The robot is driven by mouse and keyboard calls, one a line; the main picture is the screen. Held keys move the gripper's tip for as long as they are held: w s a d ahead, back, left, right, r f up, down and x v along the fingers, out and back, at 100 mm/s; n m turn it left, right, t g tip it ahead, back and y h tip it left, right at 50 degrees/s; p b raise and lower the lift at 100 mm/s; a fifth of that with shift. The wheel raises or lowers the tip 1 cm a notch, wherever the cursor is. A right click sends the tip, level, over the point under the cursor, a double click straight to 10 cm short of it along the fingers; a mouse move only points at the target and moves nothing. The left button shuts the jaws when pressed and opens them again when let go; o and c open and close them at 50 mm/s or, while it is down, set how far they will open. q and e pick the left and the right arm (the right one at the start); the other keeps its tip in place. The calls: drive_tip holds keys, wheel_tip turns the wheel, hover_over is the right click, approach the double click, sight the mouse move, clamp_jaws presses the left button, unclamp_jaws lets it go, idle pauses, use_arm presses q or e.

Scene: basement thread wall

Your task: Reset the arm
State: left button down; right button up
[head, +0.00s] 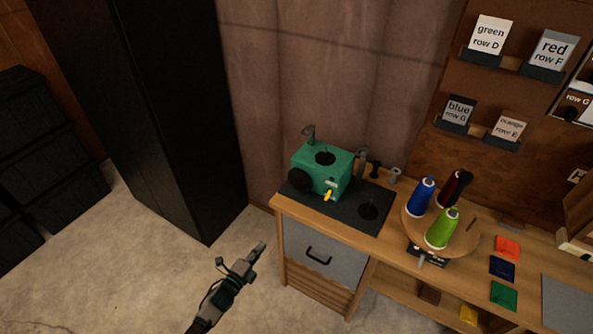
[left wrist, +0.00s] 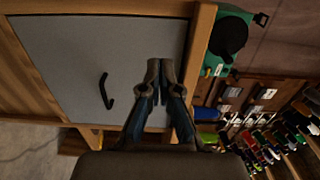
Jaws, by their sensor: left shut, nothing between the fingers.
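My left gripper (head: 258,252) is in front of the workbench, left of the grey drawer front, over the concrete floor in the head view. Its fingers are together and empty. In the left wrist view the closed fingertips (left wrist: 162,66) show before the grey drawer front (left wrist: 60,60) with its black handle (left wrist: 106,91). I cannot tell how far the fingertips are from the bench. My right gripper is not in either view.
A green machine (head: 322,170) sits on a dark mat on the wooden bench (head: 385,255). A round stand holds blue, dark red and green thread cones (head: 442,228). A black cabinet (head: 185,120) stands left. The floor (head: 140,270) between is clear.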

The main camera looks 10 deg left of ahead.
use_arm(q)
drive_tip(key=s+f+n+g+y+p, duration=0.7)
drive_tip(key=s+f+n, duration=0.5)
drive_tip(key=s+f, duration=0.65)
drive_tip(key=s+d+f+n+g+p, duration=0.1)
drive_tip(key=s+f+n+g, duration=0.1)
drive_tip(key=s, duration=1)
drive_tip(key=s+d+f+n+g+h+p, duration=0.1)
drive_tip(key=s+f+n+g, duration=0.2)
drive_tip(key=s, duration=0.9)
drive_tip(key=n+g, duration=0.2)
drive_tip(key=g, duration=0.1)
drive_tip(key=shift+s+n, duration=0.3)
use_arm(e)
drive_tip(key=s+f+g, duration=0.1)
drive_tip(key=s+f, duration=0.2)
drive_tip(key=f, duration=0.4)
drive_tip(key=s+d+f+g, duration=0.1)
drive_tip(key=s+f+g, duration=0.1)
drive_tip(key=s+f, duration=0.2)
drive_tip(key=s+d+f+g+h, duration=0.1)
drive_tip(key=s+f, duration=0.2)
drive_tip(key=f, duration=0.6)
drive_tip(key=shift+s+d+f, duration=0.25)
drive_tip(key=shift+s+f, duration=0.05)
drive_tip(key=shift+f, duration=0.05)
